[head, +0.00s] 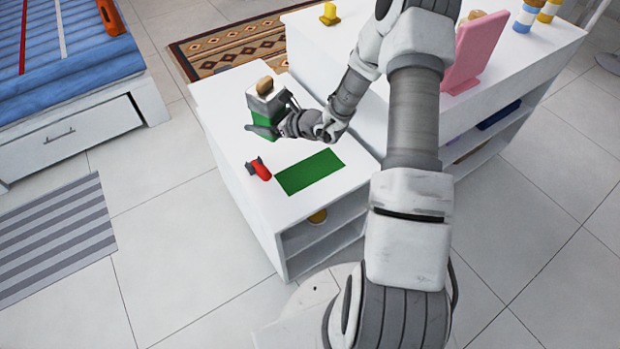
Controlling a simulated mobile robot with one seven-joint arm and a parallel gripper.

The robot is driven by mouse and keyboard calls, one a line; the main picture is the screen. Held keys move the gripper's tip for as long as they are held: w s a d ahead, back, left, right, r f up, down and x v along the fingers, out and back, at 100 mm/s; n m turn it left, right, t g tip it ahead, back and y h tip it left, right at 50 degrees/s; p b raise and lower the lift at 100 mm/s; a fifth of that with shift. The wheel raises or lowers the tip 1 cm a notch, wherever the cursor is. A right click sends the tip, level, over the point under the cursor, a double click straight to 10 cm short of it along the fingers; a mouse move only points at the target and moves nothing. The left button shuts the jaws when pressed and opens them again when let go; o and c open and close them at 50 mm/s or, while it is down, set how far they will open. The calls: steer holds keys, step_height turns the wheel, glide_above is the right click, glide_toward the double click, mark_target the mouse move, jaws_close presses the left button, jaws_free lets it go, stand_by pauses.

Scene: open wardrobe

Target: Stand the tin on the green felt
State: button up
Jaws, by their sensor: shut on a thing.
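The green felt (310,172) is a flat dark green rectangle near the front of the low white cabinet top, and it is bare. The tin (261,104) looks like a grey-white and green block with a tan knob-like piece at its top. It is upright at the far left part of the cabinet top, beyond the felt. My gripper (274,116) reaches in from the right and is shut on the tin. The fingers partly hide it, and I cannot tell whether its base touches the surface.
A small red object (261,170) with a dark end lies just left of the felt. A higher white unit (330,55) stands to the right, holding a pink stand-like object (474,52), a yellow item (329,14) and bottles. The cabinet top between tin and felt looks clear.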

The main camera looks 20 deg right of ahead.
steer(key=shift+w+f+b, duration=0.3)
steer(key=shift+w+f, duration=0.05)
steer(key=shift+f, duration=0.25)
steer(key=b, duration=0.3)
glide_above(302, 166)
step_height(302, 166, down, 7)
steer(key=shift+r, duration=0.1)
steer(key=shift+f+b, duration=0.8)
steer(key=shift+f, duration=1.25)
steer(key=shift+f, duration=0.1)
steer(key=o, duration=1.2)
